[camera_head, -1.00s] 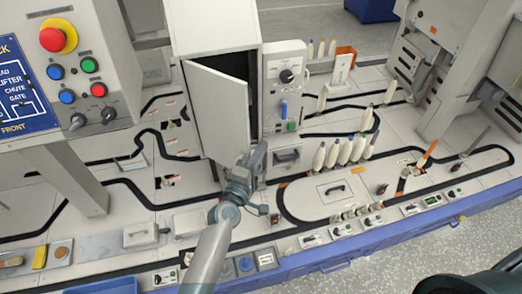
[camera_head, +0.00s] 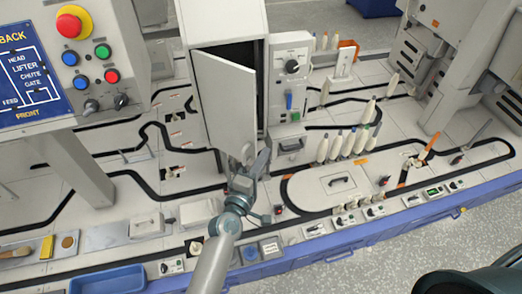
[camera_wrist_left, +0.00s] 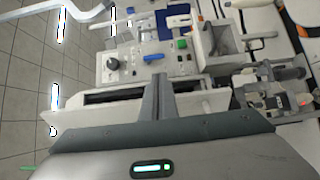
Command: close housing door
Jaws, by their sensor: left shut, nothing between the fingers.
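The housing (camera_head: 225,20) is a tall white cabinet at the upper middle of the head view. Its white door (camera_head: 226,105) stands ajar, with a dark gap along its top and right side. My left gripper (camera_head: 257,160) is shut and empty, at the lower right corner of the door; I cannot tell whether it touches. In the left wrist view the shut fingers (camera_wrist_left: 158,95) stand in front of the pale door edge (camera_wrist_left: 85,117), with the dark opening behind it. My right gripper is not in view.
A control panel (camera_head: 291,68) with a knob and a blue handle is right of the housing. Several pale bobbins (camera_head: 345,143) stand further right. A button box (camera_head: 90,60) overhangs on the left. A blue tray (camera_head: 107,279) is at the front left.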

